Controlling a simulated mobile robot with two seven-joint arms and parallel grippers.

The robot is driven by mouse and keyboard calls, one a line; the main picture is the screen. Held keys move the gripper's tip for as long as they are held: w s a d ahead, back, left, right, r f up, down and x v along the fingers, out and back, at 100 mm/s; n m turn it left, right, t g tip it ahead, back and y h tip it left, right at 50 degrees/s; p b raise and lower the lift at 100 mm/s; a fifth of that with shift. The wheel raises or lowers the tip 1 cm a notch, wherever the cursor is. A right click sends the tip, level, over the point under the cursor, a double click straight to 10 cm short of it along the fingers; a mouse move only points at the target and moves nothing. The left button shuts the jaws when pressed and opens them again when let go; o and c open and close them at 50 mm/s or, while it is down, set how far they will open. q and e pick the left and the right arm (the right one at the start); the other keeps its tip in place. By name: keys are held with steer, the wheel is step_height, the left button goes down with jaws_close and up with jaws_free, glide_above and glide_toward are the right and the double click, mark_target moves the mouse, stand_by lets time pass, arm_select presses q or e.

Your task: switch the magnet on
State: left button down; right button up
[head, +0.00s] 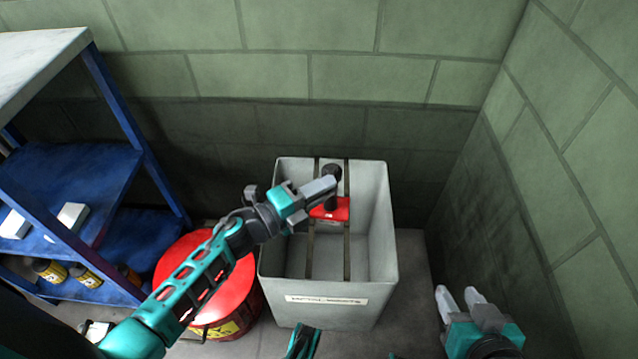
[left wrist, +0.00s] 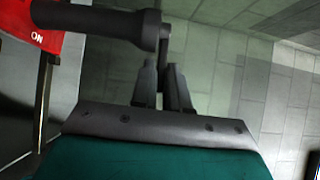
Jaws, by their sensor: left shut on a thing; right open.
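The red magnet (head: 336,209) sits inside the grey bin in the head view, by a dark strip on its inner wall. Its black lever (head: 332,172) stands up beside my left gripper (head: 322,188). In the left wrist view the red body (left wrist: 62,32) shows the word ON at the upper left. The black bar of the lever (left wrist: 100,22) runs right from it to a thin end piece. My left gripper (left wrist: 164,85) is shut on the lever near that end. My right gripper (head: 461,298) is open and empty, right of the bin.
The grey bin (head: 380,225) has a white label on its front. A red drum (head: 240,290) stands to its left. A blue shelf (head: 70,170) with bottles and white boxes is at the far left. Walls close the back and right; some floor is clear right of the bin.

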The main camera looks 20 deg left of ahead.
arm_select(q)
steer(key=shift+d+y, duration=0.1)
steer(key=shift+y, duration=0.2)
arm_select(e)
steer(key=shift+s+d+f, duration=0.1)
steer(key=shift+d+f, duration=0.05)
steer(key=shift+f, duration=0.15)
arm_select(q)
steer(key=c, duration=1.2)
jaws_free()
arm_select(e)
steer(key=shift+r, duration=0.1)
arm_select(q)
steer(key=p+v, duration=0.1)
steer(key=v, duration=1.2)
steer(key=shift+f+p, duration=0.15)
steer(key=shift+p, duration=0.15)
arm_select(e)
steer(key=shift+s+d+r, duration=0.15)
steer(key=shift+d+r, duration=0.1)
steer(key=shift+r, duration=0.05)
arm_select(q)
steer(key=shift+n, duration=0.3)
